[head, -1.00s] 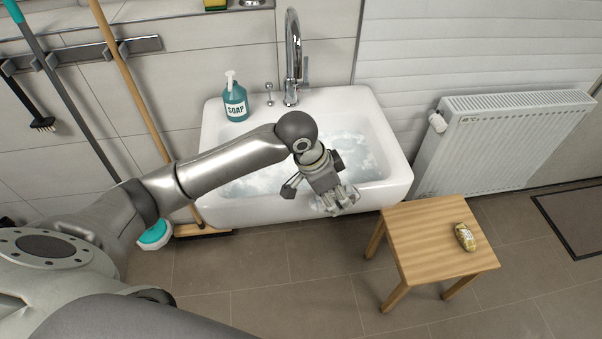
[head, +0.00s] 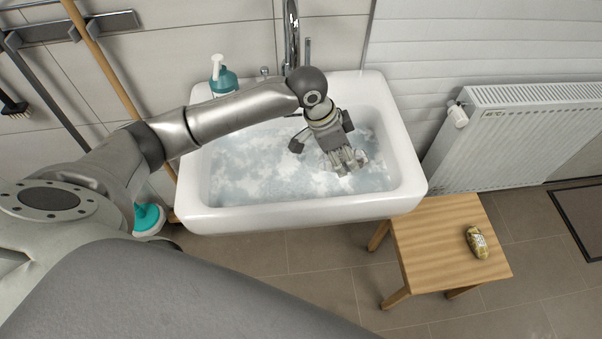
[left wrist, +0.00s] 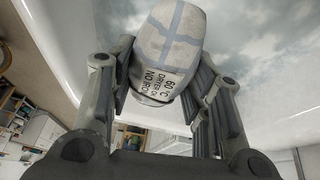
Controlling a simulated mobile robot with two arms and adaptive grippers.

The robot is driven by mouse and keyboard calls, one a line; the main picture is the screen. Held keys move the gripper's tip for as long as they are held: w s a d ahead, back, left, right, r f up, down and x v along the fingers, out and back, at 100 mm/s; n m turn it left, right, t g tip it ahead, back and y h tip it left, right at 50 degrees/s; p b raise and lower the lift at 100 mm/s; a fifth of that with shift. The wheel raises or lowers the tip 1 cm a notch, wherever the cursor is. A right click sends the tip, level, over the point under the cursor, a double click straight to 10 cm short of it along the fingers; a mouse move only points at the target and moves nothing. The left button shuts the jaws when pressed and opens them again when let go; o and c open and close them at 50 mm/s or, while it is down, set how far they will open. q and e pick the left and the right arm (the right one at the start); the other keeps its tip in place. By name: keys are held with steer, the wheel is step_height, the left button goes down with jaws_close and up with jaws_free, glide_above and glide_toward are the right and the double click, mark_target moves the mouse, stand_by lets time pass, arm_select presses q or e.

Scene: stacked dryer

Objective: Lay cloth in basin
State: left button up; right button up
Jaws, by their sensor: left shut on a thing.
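The white basin (head: 300,219) holds cloudy, foamy water. My left gripper (head: 345,165) is over the right half of the basin, fingers pointing down toward the water. In the left wrist view its fingers (left wrist: 165,85) are closed around a folded whitish cloth (left wrist: 172,42) with pale blue stripes and a printed care label. In the head view the cloth is mostly hidden by the fingers. I cannot tell whether it touches the water. My right gripper is not in view.
A teal soap bottle (head: 222,80) stands at the basin's back left, beside the tap (head: 290,40). A wooden stool (head: 440,240) with a small patterned oval object (head: 477,242) is at the front right. A white radiator (head: 540,130) is to the right.

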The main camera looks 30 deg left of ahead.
mark_target(324, 157)
arm_select(q)
steer(key=shift+f, duration=0.5)
step_height(324, 157, down, 5)
steer(key=shift+f, duration=0.15)
step_height(324, 157, down, 4)
steer(key=shift+f+p, duration=0.15)
steer(key=shift+p, duration=0.15)
steer(key=shift+w, duration=0.1)
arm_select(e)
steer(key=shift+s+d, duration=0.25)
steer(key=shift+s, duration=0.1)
arm_select(q)
steer(key=shift+f, duration=0.2)
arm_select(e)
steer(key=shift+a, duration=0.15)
arm_select(q)
steer(key=o, duration=1)
steer(key=shift+r, duration=0.1)
steer(key=v, duration=1.2)
steer(key=shift+r, duration=0.1)
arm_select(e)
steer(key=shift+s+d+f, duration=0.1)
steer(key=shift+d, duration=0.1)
